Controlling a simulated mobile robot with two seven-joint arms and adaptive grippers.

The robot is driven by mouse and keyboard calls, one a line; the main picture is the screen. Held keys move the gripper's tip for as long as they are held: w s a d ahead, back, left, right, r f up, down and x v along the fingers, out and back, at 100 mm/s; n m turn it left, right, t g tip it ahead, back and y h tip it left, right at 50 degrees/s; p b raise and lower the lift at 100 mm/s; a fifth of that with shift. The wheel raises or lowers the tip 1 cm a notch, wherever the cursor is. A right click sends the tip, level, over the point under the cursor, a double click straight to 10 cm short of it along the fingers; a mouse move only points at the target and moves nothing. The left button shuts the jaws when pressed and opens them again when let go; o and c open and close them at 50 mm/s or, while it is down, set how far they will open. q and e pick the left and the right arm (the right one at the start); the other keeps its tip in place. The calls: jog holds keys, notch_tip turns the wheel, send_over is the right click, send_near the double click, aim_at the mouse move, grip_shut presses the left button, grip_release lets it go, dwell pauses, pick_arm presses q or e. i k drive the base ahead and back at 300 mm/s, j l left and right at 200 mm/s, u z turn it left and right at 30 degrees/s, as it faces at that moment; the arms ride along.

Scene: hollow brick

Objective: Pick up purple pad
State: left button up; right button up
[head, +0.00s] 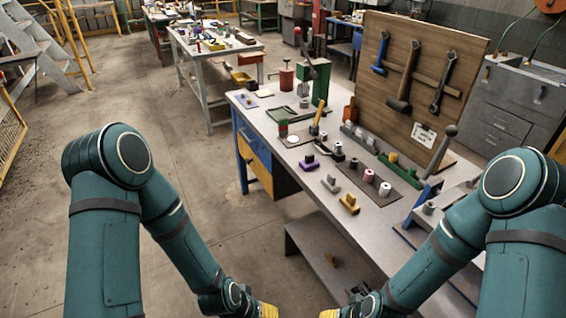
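A small purple block-like piece (309,163) with a dark top lies near the left front edge of the workbench (365,215). A flat pale lavender pad (264,93) lies farther back, near the bench's far left corner. I cannot tell which of the two is the purple pad. Only yellow parts of my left gripper (268,311) and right gripper (330,313) show at the bottom edge. Both are below and in front of the bench, well apart from the purple pieces. Their fingers are cut off by the frame.
A green press (320,82) and upright wooden tool board (420,75) stand behind. A lower shelf (318,250) juts out in front.

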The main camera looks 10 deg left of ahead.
aim_at(310, 164)
jog(key=i+j+z, duration=0.1)
jog(key=z, duration=1.05)
jog(key=i+j+z, duration=0.1)
jog(key=j+z, duration=0.7)
jog(key=k+j+z, duration=0.1)
jog(key=j+z, duration=0.2)
jog(key=j, duration=0.75)
